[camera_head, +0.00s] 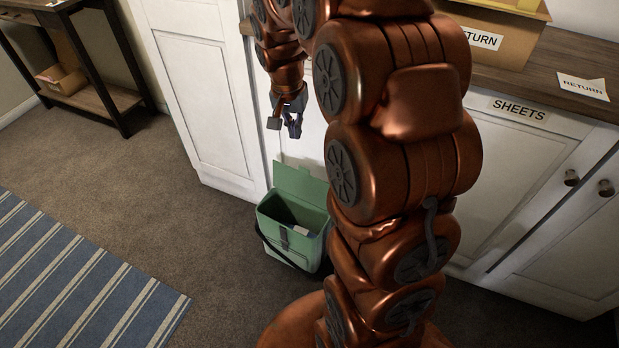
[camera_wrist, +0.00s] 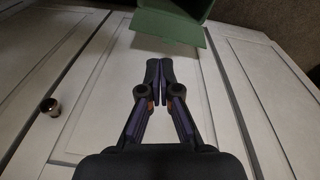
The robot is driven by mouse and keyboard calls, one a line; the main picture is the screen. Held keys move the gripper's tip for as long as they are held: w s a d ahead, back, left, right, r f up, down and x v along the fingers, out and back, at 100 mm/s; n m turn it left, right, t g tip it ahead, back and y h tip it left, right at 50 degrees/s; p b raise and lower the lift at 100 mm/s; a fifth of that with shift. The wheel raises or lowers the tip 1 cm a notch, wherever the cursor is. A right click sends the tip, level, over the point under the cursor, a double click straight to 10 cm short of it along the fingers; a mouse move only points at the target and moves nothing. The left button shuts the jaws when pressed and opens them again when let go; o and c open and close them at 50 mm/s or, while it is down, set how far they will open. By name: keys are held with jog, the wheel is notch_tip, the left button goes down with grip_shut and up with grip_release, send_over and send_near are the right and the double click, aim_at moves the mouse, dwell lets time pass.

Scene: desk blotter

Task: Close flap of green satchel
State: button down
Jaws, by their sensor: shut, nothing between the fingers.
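The green satchel (camera_head: 292,232) stands upright on the carpet against the white cabinet. Its flap (camera_head: 301,187) is raised, leaning up at the back towards the cabinet door, and the top is open. A dark strap and a front clasp show on the satchel. My gripper (camera_head: 294,130) is shut and empty, pointing down above the satchel, in front of the cabinet. In the wrist view, my gripper's fingertips (camera_wrist: 158,66) are together, and the flap (camera_wrist: 169,27) shows at the top, apart from them. The satchel's right side is partly hidden by my arm in the head view.
White cabinet doors (camera_head: 212,95) stand right behind the satchel, with a wooden countertop (camera_head: 545,62) above. A striped rug (camera_head: 75,280) lies left. Carpet left of the satchel is clear.

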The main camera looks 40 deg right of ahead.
jog(key=w+d+f+m+b, duration=0.1)
jog(key=w+d+f+b, duration=0.1)
jog(key=f, duration=0.6)
jog(key=w+d+f+m+b, duration=0.1)
jog(key=w+d+f+b, duration=0.2)
jog(key=f+b, duration=0.3)
jog(key=w+d+f+m+b, duration=0.1)
jog(key=w+d+f+b, duration=0.2)
jog(key=f, duration=0.8)
jog(key=shift+d+f+t+h+b, duration=0.1)
jog(key=shift+d+t+h+b, duration=0.2)
jog(key=shift+d+b, duration=0.65)
jog(key=shift+s+a, duration=0.15)
jog(key=shift+a, duration=0.05)
